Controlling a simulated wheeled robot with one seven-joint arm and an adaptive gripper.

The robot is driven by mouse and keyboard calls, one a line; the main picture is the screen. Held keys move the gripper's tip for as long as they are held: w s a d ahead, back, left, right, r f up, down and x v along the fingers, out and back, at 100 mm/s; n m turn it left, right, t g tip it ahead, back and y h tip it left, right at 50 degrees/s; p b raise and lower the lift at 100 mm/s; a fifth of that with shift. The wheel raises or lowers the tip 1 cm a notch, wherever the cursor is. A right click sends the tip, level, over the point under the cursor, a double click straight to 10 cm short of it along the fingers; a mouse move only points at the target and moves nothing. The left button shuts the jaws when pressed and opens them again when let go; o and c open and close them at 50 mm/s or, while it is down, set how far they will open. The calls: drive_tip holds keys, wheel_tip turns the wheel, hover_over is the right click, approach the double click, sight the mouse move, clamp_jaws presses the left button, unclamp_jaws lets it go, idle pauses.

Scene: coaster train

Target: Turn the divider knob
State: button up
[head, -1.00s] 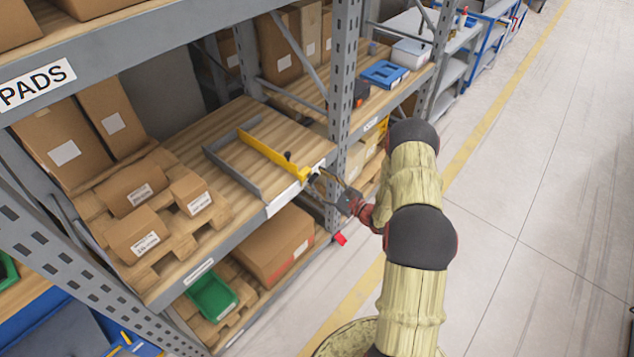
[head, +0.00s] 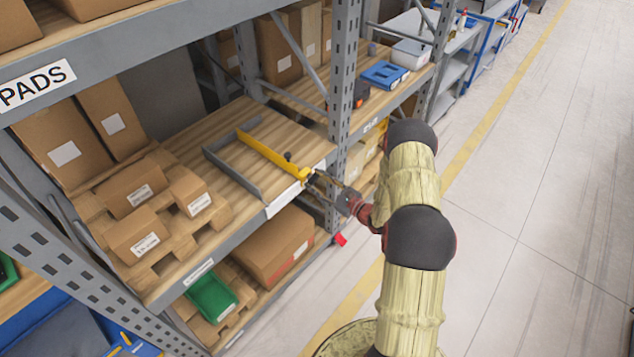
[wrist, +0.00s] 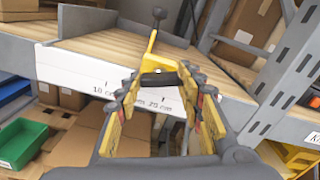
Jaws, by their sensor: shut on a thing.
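In the wrist view the divider (wrist: 151,48) runs away from me. A black knob (wrist: 158,80) is at its front end, over the white scale strip (wrist: 90,82) on the shelf edge. My gripper (head: 314,180) is at this front end in the head view. In the wrist view my gripper's yellow-padded fingers (wrist: 160,88) stand on either side of the knob and are shut on it. The fingers partly hide the knob, and its turn angle cannot be told.
A small dark ball (head: 288,156) sticks up from the divider. A grey rack upright (head: 340,100) stands close to the right of my gripper. Cardboard boxes (head: 138,232) lie left on the shelf, and a green bin (head: 211,296) is below. The floor at right is clear.

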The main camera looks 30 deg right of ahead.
drive_tip(key=shift+c, duration=0.9)
drive_tip(key=shift+m+p, duration=1.5)
drive_tip(key=shift+m, duration=9)
drive_tip(key=o, duration=1.2)
drive_tip(key=shift+c, duration=0.2)
